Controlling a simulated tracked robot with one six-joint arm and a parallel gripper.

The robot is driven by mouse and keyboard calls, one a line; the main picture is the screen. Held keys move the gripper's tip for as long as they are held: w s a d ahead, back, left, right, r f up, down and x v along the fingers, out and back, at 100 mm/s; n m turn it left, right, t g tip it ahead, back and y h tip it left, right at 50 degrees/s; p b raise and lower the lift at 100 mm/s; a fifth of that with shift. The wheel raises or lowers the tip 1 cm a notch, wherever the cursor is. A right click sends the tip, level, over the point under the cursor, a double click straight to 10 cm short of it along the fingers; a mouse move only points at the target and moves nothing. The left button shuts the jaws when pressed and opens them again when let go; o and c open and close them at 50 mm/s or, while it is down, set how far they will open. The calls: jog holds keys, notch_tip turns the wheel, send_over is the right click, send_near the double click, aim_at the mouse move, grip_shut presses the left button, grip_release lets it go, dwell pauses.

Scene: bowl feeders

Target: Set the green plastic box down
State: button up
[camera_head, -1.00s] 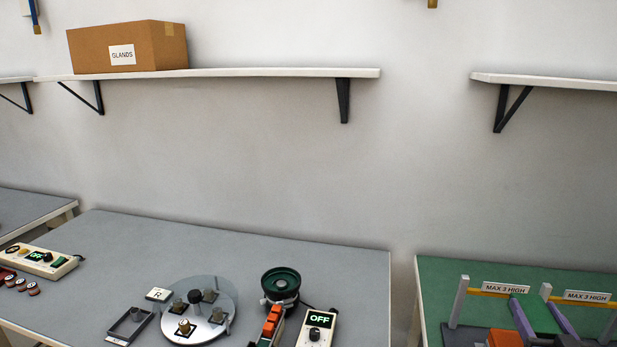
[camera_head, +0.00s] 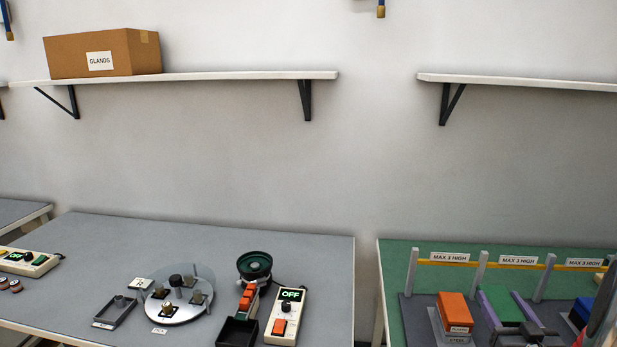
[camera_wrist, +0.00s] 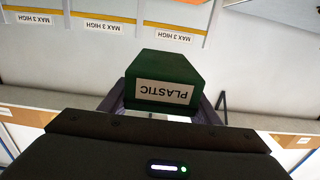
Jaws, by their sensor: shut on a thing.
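The green plastic box (camera_wrist: 170,70) is between the purple fingers of my gripper (camera_wrist: 163,108) in the wrist view. Its white PLASTIC label reads upside down there. In the head view my gripper (camera_head: 503,296) is at the lower right, over the green table, with the green box (camera_head: 505,306) between its purple fingers. My gripper is shut on the box. The underside of the box is hidden, so I cannot tell whether it touches anything below.
A blue box (camera_head: 581,309) is to the right. Behind are grey posts (camera_head: 479,270) with a yellow bar and MAX 3 HIGH signs. A grey table (camera_head: 200,240) with feeder equipment is at left.

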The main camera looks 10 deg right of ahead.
aim_at(516, 306)
jog(key=shift+s, duration=0.25)
jog(key=shift+s+d+r, duration=0.15)
jog(key=shift+s+r, duration=0.05)
jog(key=shift+s, duration=0.05)
jog(key=shift+s+d+r+m+g+h, duration=0.15)
jog(key=shift+s+d+m+g+h, duration=0.1)
jog(key=shift+d+m+h, duration=0.25)
jog(key=shift+s+d+r+m+g+h, duration=0.15)
jog(key=shift+d+m+g+h, duration=0.15)
jog(key=shift+d+h, duration=0.35)
jog(key=shift+w+a+f, duration=0.1)
jog(key=shift+w+a, duration=0.25)
jog(key=shift+w, duration=0.1)
jog(key=w+a+f+n+y, duration=0.1)
jog(key=w+a, duration=0.4)
jog(key=a, duration=0.8)
jog(key=w+a+f+n+t+y, duration=0.1)
jog(key=w+a+f+n+y, duration=0.1)
jog(key=a, duration=1.2)
jog(key=w+a+f+n+y, duration=0.1)
jog(key=w+a+f+y, duration=0.2)
jog(key=w+a, duration=0.5)
jog(key=a+y, duration=0.1)
jog(key=a, duration=0.4)
jog(key=shift+a+f+n+t, duration=0.3)
jog(key=shift+a+n+t, duration=0.05)
jog(key=shift+n, duration=0.05)
